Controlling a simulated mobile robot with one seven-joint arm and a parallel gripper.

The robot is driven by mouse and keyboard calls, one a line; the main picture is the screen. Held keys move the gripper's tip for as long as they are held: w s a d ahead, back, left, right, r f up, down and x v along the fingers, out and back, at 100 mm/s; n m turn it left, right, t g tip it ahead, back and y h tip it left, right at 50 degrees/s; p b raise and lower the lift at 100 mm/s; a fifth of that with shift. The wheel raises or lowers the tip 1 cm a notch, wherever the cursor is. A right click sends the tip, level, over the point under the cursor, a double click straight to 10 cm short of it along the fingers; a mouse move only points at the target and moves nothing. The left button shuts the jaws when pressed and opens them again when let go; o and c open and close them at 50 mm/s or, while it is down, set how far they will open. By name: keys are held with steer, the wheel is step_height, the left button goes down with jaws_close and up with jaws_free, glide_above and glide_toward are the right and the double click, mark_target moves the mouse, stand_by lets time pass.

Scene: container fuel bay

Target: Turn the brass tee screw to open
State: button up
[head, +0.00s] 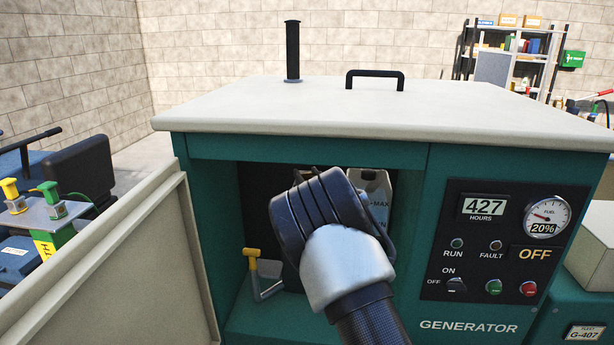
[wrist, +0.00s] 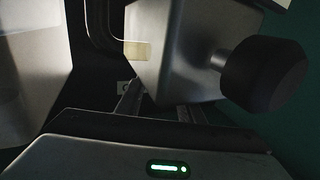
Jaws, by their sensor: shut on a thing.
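My gripper reaches into the open bay of the green generator (head: 210,215); in the head view my wrist hides its fingers. In the wrist view its two fingers (wrist: 160,100) point away below a grey metal box (wrist: 185,50). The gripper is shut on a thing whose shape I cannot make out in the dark. I cannot clearly identify the brass tee screw in either view. A yellow-topped lever (head: 252,254) on a bent grey rod stands left of my wrist. A pale yellowish block (wrist: 137,50) shows at the end of a dark bent tube in the wrist view.
A black round knob (wrist: 263,75) sticks out right of the fingers. A pale container (head: 372,188) stands behind my wrist. The open door (head: 120,260) is at the left. The control panel (head: 505,240) is at the right, showing OFF and fuel 20%.

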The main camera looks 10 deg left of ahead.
steer(key=o, duration=1.1)
steer(key=shift+c, duration=0.2)
steer(key=shift+s, duration=0.1)
steer(key=v, duration=1.7)
steer(key=shift+p, duration=0.45)
steer(key=shift+s, duration=0.1)
